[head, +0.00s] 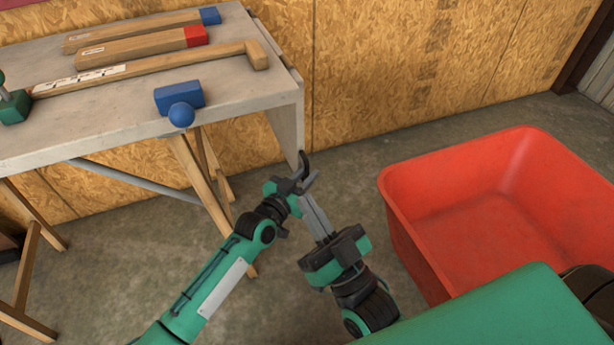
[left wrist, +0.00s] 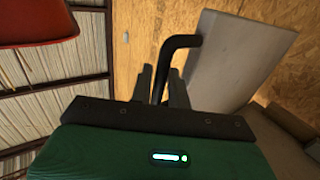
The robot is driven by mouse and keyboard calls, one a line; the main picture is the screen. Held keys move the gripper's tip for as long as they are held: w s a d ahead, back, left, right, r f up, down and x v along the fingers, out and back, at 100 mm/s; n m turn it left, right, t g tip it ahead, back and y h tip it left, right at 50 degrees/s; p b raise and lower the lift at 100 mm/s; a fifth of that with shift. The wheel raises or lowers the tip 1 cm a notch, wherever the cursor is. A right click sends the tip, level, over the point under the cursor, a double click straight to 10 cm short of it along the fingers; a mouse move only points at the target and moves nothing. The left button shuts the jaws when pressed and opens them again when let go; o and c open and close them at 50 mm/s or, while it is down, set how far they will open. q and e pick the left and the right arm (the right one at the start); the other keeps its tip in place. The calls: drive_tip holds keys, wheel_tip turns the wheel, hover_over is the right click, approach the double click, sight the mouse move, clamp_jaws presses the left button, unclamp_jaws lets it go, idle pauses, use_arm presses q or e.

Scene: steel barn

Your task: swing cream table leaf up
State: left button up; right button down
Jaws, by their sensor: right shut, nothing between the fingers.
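The cream table leaf (head: 288,128) hangs down from the right end of the pale worktable (head: 235,88). In the left wrist view the leaf (left wrist: 240,60) is a pale slab with a bent black handle (left wrist: 180,42) at its edge. My left gripper (head: 300,180) is at the leaf's lower corner. Its two fingers (left wrist: 162,88) are close together on either side of the handle bar, shut on it. My right gripper (head: 316,218) is shut and empty, just below and right of the left one, its long grey fingers pointing up.
A large red bin (head: 440,225) stands on the floor at right. Wooden trestle legs (head: 205,180) stand under the table.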

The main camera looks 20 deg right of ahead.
use_arm(q)
drive_tip(key=shift+w+d, duration=0.15)
drive_tip(key=shift+d, duration=0.05)
use_arm(e)
drive_tip(key=shift+d+r, duration=0.1)
drive_tip(key=shift+r, duration=0.15)
use_arm(q)
clamp_jaws()
use_arm(e)
drive_tip(key=shift+s, duration=0.1)
